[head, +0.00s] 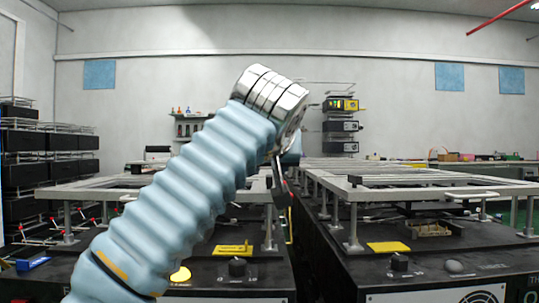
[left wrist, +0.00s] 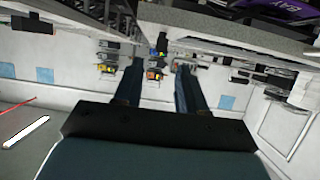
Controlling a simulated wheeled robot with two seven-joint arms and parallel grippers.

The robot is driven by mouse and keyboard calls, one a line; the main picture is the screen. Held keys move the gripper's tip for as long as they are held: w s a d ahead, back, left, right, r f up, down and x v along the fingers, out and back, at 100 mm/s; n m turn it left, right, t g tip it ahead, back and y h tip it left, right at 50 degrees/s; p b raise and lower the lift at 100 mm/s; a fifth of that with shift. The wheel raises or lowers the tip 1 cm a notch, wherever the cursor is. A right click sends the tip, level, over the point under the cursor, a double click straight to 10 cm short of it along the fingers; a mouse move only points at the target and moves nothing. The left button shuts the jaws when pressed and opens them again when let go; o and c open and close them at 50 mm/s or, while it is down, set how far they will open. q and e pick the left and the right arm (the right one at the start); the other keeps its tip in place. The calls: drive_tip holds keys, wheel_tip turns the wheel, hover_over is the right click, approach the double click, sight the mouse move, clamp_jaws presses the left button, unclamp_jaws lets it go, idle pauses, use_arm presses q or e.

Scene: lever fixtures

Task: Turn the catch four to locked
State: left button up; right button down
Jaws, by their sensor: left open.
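My left arm crosses the middle of the head view in a pale blue ribbed sleeve with a silver wrist. Its left gripper (head: 281,182) hangs below the wrist, partly hidden by the arm. In the left wrist view the two dark fingers of the left gripper (left wrist: 158,70) stand apart with nothing between them. Small red-tipped levers (head: 78,221) show by the left bench in the head view. I cannot tell which thing is catch four; no readable number shows. My right gripper is in neither view.
A black bench with a metal frame (head: 353,190) stands at right, carrying a yellow plate (head: 388,247) and a black knob (head: 399,262). Another yellow plate (head: 233,250) and knob (head: 237,267) are on the left bench. Black shelves (head: 50,150) line the left wall. A narrow gap separates the benches.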

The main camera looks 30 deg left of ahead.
use_arm(q)
drive_tip(key=v, duration=0.7)
drive_tip(key=shift+s, duration=0.25)
drive_tip(key=shift+d, duration=0.1)
